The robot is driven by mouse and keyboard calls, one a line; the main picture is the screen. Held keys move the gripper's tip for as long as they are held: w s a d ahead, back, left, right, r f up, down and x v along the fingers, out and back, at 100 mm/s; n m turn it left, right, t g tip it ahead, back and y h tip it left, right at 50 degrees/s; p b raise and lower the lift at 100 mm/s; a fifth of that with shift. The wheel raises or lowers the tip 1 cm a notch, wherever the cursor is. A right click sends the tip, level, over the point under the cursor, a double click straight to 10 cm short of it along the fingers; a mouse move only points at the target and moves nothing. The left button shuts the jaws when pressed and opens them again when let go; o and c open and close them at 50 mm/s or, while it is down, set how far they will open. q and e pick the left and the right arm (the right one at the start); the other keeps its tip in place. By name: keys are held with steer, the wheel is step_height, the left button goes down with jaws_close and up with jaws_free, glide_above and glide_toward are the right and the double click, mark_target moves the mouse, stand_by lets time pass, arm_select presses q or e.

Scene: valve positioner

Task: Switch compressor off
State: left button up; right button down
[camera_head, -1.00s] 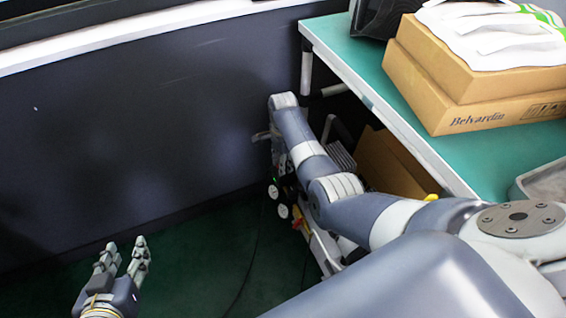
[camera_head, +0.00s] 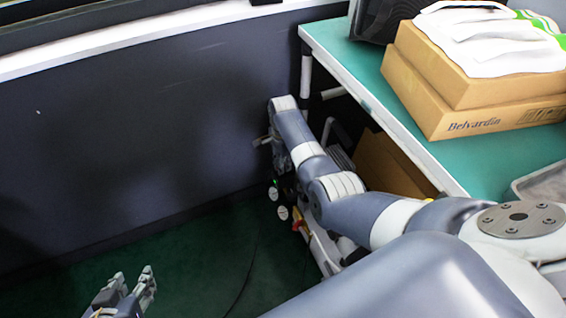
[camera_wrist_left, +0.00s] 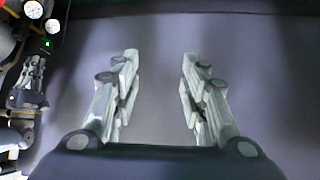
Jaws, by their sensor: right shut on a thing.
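The compressor (camera_head: 283,212) stands low under the bench, mostly hidden behind my right arm. Two white round gauges and a small green light show on it. In the left wrist view its gauge (camera_wrist_left: 33,9) and lit green light are at the top left. My right gripper (camera_wrist_left: 32,75) is beside the compressor's front, close below the green light. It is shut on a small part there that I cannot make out. In the head view my right arm hides its fingertips. My left gripper (camera_head: 133,283) is open and empty, at lower left, apart from the compressor; its two spread fingers (camera_wrist_left: 160,75) face the dark wall.
A green-topped bench (camera_head: 350,62) with a white edge stands at right, carrying cardboard boxes (camera_head: 465,95) with white packets on top. A brown box (camera_head: 390,165) is under the bench. A dark wall (camera_head: 130,130) closes off the left. The dark green floor (camera_head: 210,250) is clear at lower left.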

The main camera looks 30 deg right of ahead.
steer(key=shift+r+n+p, duration=0.15)
steer(key=shift+n+p, duration=0.85)
steer(key=shift+n, duration=0.2)
arm_select(q)
steer(key=s+a+f+g+y+p, duration=0.1)
steer(key=s+a+g, duration=0.15)
steer(key=s, duration=0.25)
steer(key=s+a+f+g+p, duration=0.1)
steer(key=s+g, duration=0.2)
steer(key=s, duration=0.2)
arm_select(e)
steer(key=n, duration=0.3)
steer(key=shift+n, duration=0.6)
steer(key=n, duration=0.2)
steer(key=shift+n+p, duration=0.3)
steer(key=shift+p, duration=0.1)
steer(key=shift+n, duration=0.9)
steer(key=n, duration=0.3)
steer(key=shift+p, duration=0.3)
arm_select(q)
steer(key=x, duration=0.7)
steer(key=shift+s+d, duration=0.2)
steer(key=shift+s, duration=0.05)
arm_select(e)
steer(key=shift+f+n, duration=0.2)
steer(key=shift+n, duration=1.2)
arm_select(q)
steer(key=shift+f, duration=0.1)
steer(key=shift+w, duration=0.15)
